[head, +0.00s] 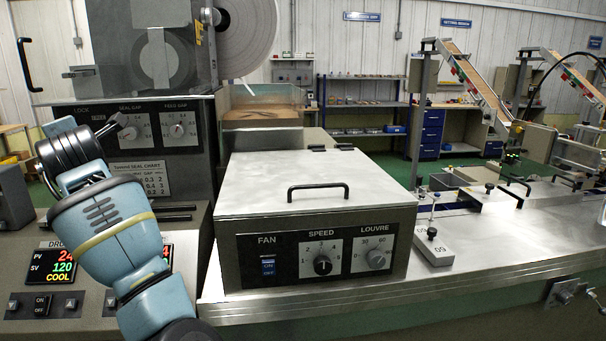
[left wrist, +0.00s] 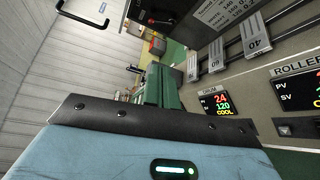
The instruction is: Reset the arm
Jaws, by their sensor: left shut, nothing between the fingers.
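My left arm comes in from the lower left in the head view, with blue and black links. Its left gripper (head: 114,124) is shut and empty. It points up and to the right in front of the sealing machine's control panel (head: 88,112), near the seal gap knob (head: 129,132). I cannot tell whether the fingertips touch the panel. In the left wrist view my blue wrist housing fills the bottom, and the fingertips cannot be made out.
A metal box with fan, speed and louvre controls (head: 324,256) stands right of the arm. Its lid (head: 310,175) is closed. Temperature displays (head: 52,266) sit low at the left and show in the left wrist view (left wrist: 216,102). The steel bench (head: 480,245) is mostly clear at the right.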

